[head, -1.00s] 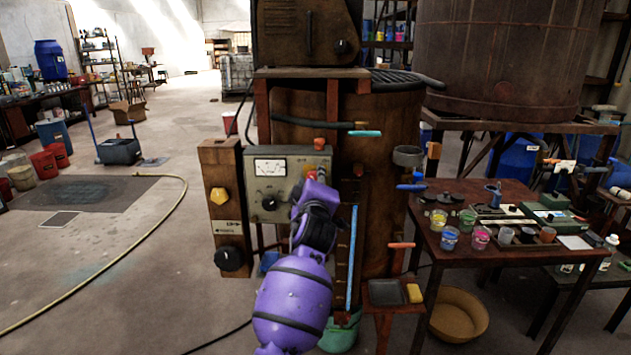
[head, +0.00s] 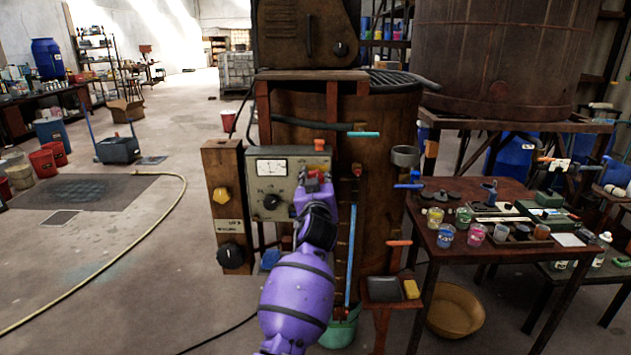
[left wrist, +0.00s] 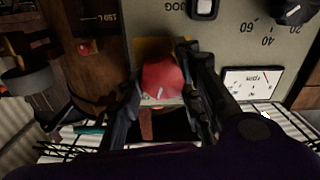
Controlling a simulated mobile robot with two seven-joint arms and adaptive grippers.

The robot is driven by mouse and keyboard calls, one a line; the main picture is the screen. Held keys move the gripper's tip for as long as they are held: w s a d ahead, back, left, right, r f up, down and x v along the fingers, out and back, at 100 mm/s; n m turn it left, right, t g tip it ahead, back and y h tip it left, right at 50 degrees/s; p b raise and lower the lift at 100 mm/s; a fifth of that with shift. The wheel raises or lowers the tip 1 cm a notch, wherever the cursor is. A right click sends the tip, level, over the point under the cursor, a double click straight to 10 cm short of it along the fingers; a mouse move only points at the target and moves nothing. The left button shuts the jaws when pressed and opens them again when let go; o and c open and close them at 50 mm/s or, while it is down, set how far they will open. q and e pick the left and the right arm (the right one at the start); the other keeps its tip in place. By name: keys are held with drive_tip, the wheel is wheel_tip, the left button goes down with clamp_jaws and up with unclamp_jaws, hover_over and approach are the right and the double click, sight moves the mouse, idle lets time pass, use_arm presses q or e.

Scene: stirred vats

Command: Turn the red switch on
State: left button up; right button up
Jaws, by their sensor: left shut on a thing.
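The red switch (left wrist: 162,78) sits on a yellow plate (left wrist: 170,47) on the grey control panel. In the left wrist view it is between my two fingers. In the head view a little red of the switch (head: 311,185) shows at the tip of my left gripper (head: 316,181), at the panel's right side. My left gripper (left wrist: 160,95) is shut on the switch. The fingers and wrist hide part of the switch and its plate, and its setting cannot be read. My right gripper is not in view.
The grey panel (head: 259,204) also holds a dial meter (head: 271,167) and a black knob (head: 271,202). An orange-red button (head: 319,145) stands on top. A wooden box (head: 230,240) with yellow and black knobs is at left. A table (head: 428,238) with paint cups stands at right.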

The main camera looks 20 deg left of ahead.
use_arm(q)
drive_tip(key=m, duration=0.5)
drive_tip(key=shift+d+r+m+p, duration=0.2)
drive_tip(key=shift+r+m+p, duration=0.15)
drive_tip(key=shift+m, duration=0.05)
drive_tip(key=shift+f, duration=0.1)
drive_tip(key=o, duration=1)
drive_tip(key=shift+w, duration=0.1)
drive_tip(key=shift+o, duration=0.4)
drive_tip(key=shift+f, duration=0.2)
